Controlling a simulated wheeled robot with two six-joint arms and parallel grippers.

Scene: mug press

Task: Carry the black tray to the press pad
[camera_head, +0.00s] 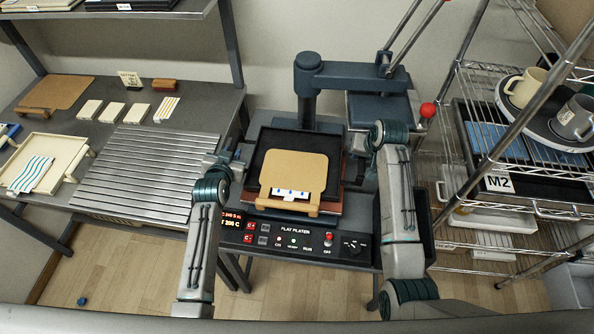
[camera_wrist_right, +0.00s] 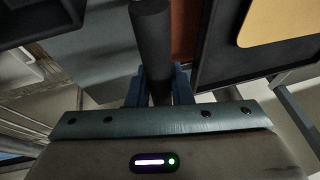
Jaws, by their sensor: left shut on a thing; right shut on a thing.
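The black tray (camera_head: 265,146) is at the press, above or on the reddish-brown press pad (camera_head: 334,206), whose edge shows on its right and front sides. I cannot tell whether tray and pad touch. A tan board (camera_head: 293,172) lies in the tray, with a white piece with blue marks (camera_head: 290,193) and a wooden strip at its front. My left gripper (camera_head: 234,162) is at the tray's left side, shut on it. My right gripper (camera_head: 360,150) is at its right side; in the right wrist view its blue fingers (camera_wrist_right: 157,85) close around a black bar, seemingly the tray's handle.
The press head (camera_head: 383,108) is swung to the back right, its lever with red knob (camera_head: 428,110) near my right arm. The control panel (camera_head: 300,238) is in front. A slatted bench (camera_head: 140,170) stands left, a wire rack with mugs (camera_head: 525,87) right.

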